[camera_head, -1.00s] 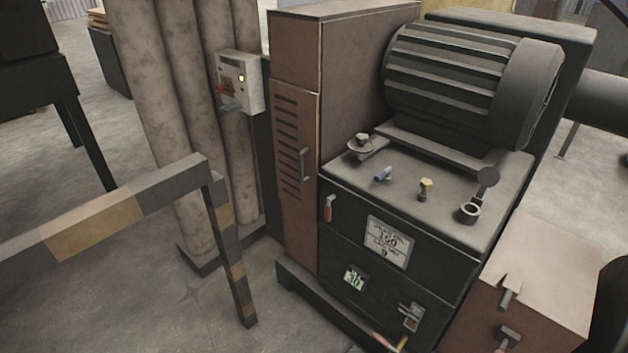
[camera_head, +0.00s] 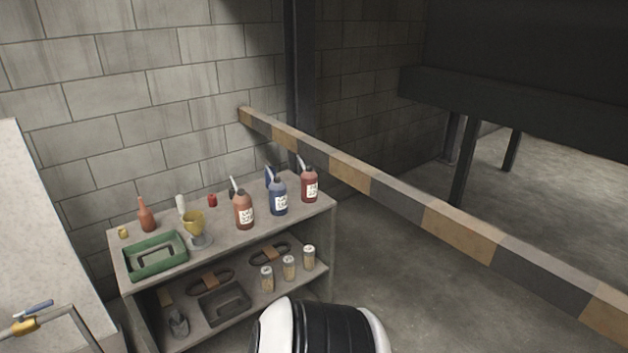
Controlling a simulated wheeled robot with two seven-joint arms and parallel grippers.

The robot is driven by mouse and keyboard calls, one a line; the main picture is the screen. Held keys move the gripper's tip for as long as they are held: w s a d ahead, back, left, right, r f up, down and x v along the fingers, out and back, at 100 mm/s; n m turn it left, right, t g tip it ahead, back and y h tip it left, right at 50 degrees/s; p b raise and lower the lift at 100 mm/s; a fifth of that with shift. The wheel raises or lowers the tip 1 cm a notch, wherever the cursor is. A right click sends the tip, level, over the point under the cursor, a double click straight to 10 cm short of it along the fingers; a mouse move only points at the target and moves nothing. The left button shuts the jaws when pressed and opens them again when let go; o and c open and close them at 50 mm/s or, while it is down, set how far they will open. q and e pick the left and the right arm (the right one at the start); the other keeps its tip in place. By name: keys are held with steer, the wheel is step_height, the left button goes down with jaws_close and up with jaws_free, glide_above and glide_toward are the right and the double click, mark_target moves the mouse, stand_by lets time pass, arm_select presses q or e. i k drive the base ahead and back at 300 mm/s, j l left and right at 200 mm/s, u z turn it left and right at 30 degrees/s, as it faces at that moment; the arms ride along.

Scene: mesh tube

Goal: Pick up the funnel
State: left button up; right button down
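A yellow funnel-shaped cup (camera_head: 193,222), which looks like the funnel, stands on the top of a shelf unit (camera_head: 295,221) against the block wall. A grey round dish or base shows at its foot; I cannot tell whether the two are joined. A green tray (camera_head: 155,256) is just to its left. A reddish bottle (camera_head: 243,211) stands to its right. Neither of my grippers is in view. A black and white rounded part, likely my own arm, shows at the bottom centre.
A blue bottle (camera_head: 279,196) and a red bottle (camera_head: 309,186) stand further right. The lower shelf holds several jars, belts and a dark tray (camera_head: 224,303). A striped barrier rail (camera_head: 456,229) runs along the right; floor between is clear.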

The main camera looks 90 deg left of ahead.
mark_target(194, 221)
steer(key=u, duration=3.55)
steer(key=z, duration=0.3)
steer(key=i+j+z, duration=0.15)
steer(key=z, duration=0.2)
steer(key=i+j+z, duration=0.1)
steer(key=z, duration=0.25)
steer(key=i+j+z, duration=0.1)
steer(key=j+z, duration=0.25)
